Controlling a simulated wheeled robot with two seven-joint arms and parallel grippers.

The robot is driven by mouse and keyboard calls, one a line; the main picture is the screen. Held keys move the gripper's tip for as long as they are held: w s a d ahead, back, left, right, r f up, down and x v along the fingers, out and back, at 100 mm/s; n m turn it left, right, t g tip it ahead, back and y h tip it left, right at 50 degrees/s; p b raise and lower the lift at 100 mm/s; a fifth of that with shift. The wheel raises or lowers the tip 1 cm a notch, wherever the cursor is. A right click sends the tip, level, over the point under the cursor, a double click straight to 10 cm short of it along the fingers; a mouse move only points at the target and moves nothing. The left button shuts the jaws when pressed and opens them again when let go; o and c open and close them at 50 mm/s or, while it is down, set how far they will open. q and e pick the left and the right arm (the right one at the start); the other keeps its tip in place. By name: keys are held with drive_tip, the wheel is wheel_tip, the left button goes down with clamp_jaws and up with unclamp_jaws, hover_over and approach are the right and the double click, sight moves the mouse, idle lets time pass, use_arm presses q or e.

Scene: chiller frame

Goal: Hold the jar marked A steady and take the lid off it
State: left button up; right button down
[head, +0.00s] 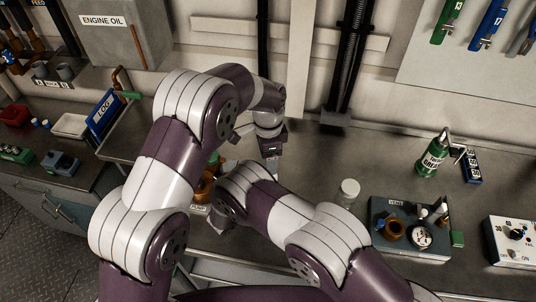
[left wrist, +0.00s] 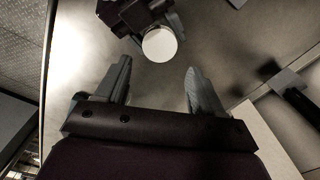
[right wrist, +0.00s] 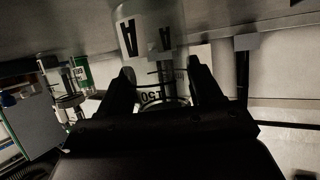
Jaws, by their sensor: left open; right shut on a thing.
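The jar marked A (right wrist: 132,38) is clear glass, with black A markings showing upside down in the right wrist view. My right gripper (right wrist: 160,72) is shut on it, a finger on each side. In the left wrist view the jar's round white lid (left wrist: 160,44) shows from above, beside my dark right gripper (left wrist: 135,18). My left gripper (left wrist: 158,70) is open and empty, its fingers apart and the lid beyond their tips. In the head view my left gripper (head: 270,160) points down over the bench; my right arm hides the jar there.
Another white-lidded jar (head: 348,190) stands on the bench right of my right arm. Further right are a grey tray (head: 385,245) with parts, a green grease can (head: 432,158) and a white switch box (head: 512,240). A blue log binder (head: 104,115) stands at left.

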use_arm(q)
wheel_tip(320, 180, down, 8)
drive_tip(key=shift+r, duration=0.1)
drive_tip(key=c, duration=0.9)
drive_tip(key=n, duration=0.4)
drive_tip(key=shift+n, duration=0.4)
drive_tip(key=n, duration=0.6)
drive_tip(key=shift+n, duration=0.3)
drive_tip(key=n, duration=0.5)
